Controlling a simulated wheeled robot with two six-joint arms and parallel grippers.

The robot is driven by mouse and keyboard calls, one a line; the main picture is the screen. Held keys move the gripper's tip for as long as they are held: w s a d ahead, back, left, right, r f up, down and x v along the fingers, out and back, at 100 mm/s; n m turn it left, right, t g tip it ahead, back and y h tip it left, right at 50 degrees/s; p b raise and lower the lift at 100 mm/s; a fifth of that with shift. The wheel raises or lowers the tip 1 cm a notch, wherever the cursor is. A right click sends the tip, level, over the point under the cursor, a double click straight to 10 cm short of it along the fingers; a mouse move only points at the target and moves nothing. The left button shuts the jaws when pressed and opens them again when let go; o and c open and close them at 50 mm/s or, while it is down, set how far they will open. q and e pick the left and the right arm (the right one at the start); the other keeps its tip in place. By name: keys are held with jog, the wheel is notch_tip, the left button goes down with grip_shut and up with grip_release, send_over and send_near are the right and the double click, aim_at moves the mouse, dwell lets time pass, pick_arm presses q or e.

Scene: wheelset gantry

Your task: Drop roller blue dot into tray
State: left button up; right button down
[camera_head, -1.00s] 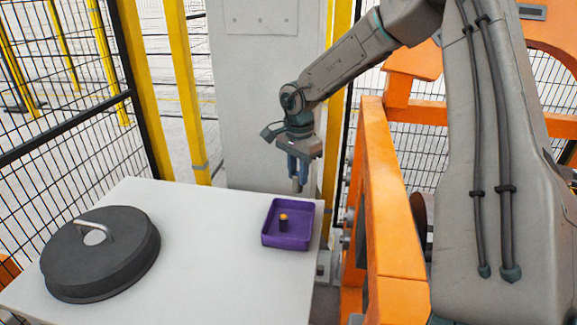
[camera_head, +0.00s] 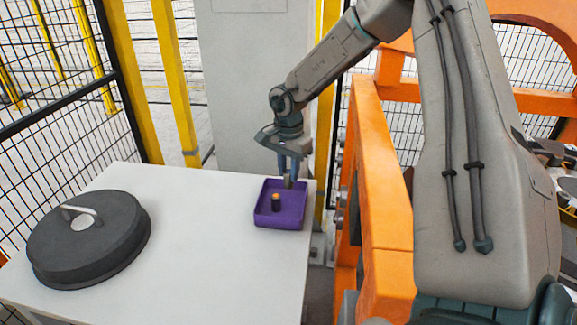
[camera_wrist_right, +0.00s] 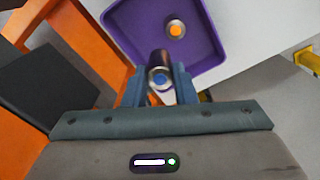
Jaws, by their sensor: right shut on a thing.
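My right gripper (camera_head: 288,172) is shut on the blue-dot roller, a small dark metal cylinder. In the right wrist view the roller (camera_wrist_right: 160,72) sits between the fingers (camera_wrist_right: 159,88) with its blue dot facing the camera. The purple tray (camera_head: 292,217) stands on the white table near its right edge. In the head view the gripper is at the tray's far right part; in the wrist view the roller is by the tray's rim (camera_wrist_right: 126,30). A roller with an orange dot (camera_head: 275,203) stands upright in the tray and also shows in the wrist view (camera_wrist_right: 176,30). My left gripper is out of view.
A dark round lid-like object with a handle (camera_head: 85,240) lies on the table's (camera_head: 200,230) left. The table between it and the tray is clear. An orange frame (camera_head: 384,200) stands to the right. A grey pillar (camera_head: 255,90) and yellow posts (camera_head: 175,80) stand behind.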

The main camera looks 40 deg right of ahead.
aim_at(289, 171)
jog(key=c, duration=1.1)
grip_release()
jog(key=shift+r, duration=0.35)
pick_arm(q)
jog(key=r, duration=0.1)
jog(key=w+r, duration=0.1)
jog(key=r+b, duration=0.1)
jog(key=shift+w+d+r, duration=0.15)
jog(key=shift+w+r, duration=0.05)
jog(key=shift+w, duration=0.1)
pick_arm(e)
notch_tip(289, 171, up, 10)
